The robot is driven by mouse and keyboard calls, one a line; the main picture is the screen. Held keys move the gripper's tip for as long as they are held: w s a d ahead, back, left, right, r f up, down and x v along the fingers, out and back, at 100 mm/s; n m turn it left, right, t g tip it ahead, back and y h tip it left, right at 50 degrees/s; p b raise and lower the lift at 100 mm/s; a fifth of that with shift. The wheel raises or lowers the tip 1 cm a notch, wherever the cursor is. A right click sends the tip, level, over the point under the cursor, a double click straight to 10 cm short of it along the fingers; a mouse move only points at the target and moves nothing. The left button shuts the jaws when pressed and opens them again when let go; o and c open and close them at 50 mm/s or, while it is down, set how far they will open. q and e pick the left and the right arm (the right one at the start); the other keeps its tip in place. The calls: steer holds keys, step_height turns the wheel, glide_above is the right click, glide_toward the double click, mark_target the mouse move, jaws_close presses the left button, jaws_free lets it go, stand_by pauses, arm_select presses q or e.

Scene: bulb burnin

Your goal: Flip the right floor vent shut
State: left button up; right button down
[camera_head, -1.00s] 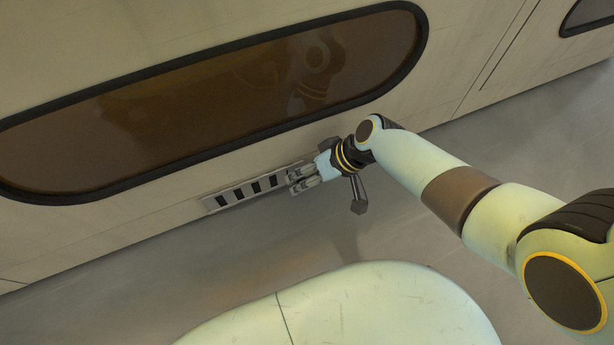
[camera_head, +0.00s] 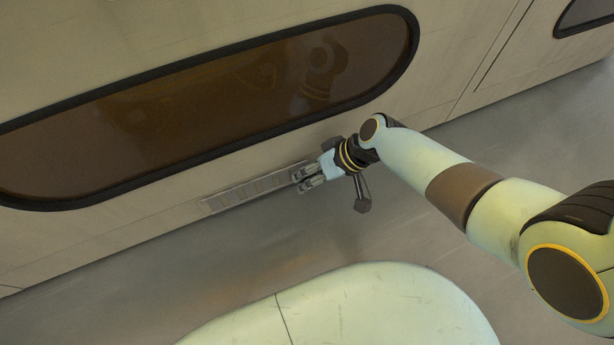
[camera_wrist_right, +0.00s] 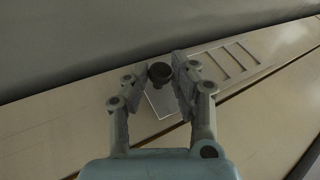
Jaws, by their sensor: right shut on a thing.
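The floor vent (camera_head: 240,196) is a long pale grey strip low on the wall, just above the floor. Its slots show pale and covered, with no dark openings. In the right wrist view the vent plate (camera_wrist_right: 232,62) runs up to the right, its slots filled with a pale surface. A dark round knob (camera_wrist_right: 160,72) stands at the plate's near end, between my right fingers. My right gripper (camera_head: 302,180) is at the right end of the vent, shut on this knob. In the head view the gripper hides the knob. My left gripper is not in view.
A long brown window (camera_head: 220,105) with a black rim is in the wall above the vent. The grey floor (camera_head: 250,250) in front of the vent is clear. Another dark window (camera_head: 590,18) is at the upper right.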

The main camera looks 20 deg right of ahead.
steer(key=shift+d, duration=0.2)
steer(key=c, duration=1.1)
jaws_free()
steer(key=v, duration=1.2)
steer(key=shift+s, duration=0.1)
